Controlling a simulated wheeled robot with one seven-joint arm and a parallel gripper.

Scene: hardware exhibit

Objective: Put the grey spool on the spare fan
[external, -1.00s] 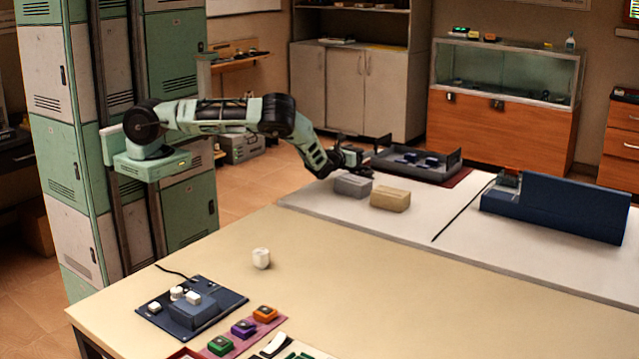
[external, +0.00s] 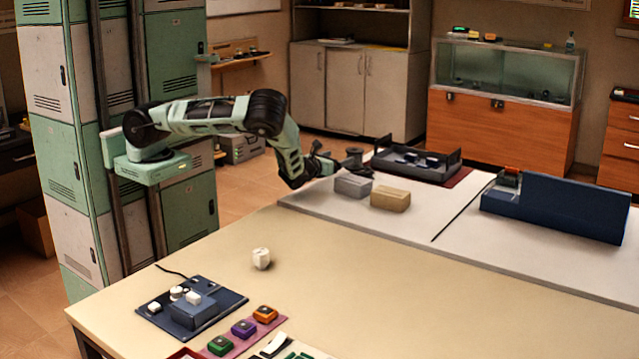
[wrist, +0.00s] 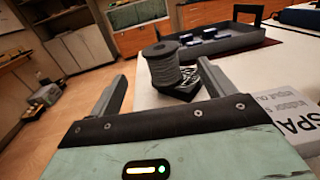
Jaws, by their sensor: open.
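The grey spool (wrist: 165,66) is upright between and beyond my fingertips in the wrist view. It appears to stand on the black, square spare fan (wrist: 187,91), whose patterned right side shows; the spool hides much of the rest. In the external view the spool (external: 354,156) shows dark above and behind the grey box; the fan cannot be made out clearly there. My gripper (wrist: 162,72) is open and empty, its fingers spread to either side of the spool and apart from it. In the external view my gripper (external: 322,160) is just left of the spool.
A grey box (external: 352,186) and a tan box (external: 390,199) stand close to the spool. A dark tray (external: 417,164) with blue pieces lies behind. A label with partly cut-off text (wrist: 285,115) shows at right.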

